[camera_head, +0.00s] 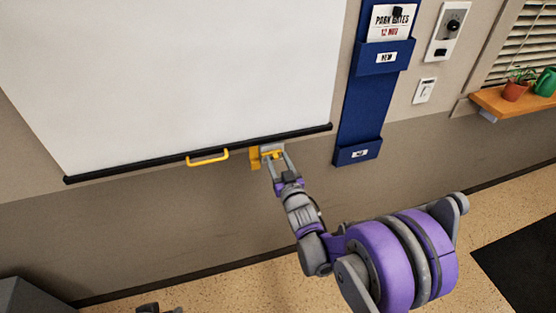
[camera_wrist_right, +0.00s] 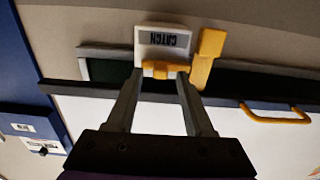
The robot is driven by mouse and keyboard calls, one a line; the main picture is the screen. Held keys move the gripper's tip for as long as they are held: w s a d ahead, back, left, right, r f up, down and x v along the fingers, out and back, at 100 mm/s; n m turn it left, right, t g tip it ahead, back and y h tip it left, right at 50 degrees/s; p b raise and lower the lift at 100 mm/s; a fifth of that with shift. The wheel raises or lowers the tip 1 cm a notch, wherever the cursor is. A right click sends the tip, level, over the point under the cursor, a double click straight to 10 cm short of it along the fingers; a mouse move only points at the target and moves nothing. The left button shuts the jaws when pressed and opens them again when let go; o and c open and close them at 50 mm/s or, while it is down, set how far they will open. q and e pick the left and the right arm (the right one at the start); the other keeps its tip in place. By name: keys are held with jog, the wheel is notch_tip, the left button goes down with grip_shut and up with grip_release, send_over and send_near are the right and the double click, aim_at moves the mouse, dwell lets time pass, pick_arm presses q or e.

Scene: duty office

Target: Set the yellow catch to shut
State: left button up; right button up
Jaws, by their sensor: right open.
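The yellow catch (camera_head: 255,158) is at the lower right edge of the white board, beside the right gripper. In the right wrist view its upright yellow tab (camera_wrist_right: 208,58) stands beside a white plate (camera_wrist_right: 163,42) lettered "CATCH", seen upside down. A short yellow bar (camera_wrist_right: 160,69) reaches from the tab across the plate's edge. My right gripper (camera_head: 272,163) is open, its fingertips (camera_wrist_right: 160,78) at either side of this bar; I cannot tell whether they touch it. A dark grey part at the bottom edge of the head view may be my left gripper (camera_head: 160,309), mostly cut off.
The white board (camera_head: 180,70) has a black bottom rail (camera_head: 120,168) and a yellow handle (camera_head: 207,158) left of the catch. A blue wall holder (camera_head: 360,115) hangs to the right. A wooden shelf (camera_head: 500,103) with a potted plant is farther right. The wall below is bare.

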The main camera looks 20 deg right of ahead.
grip_shut()
dwell(1.4)
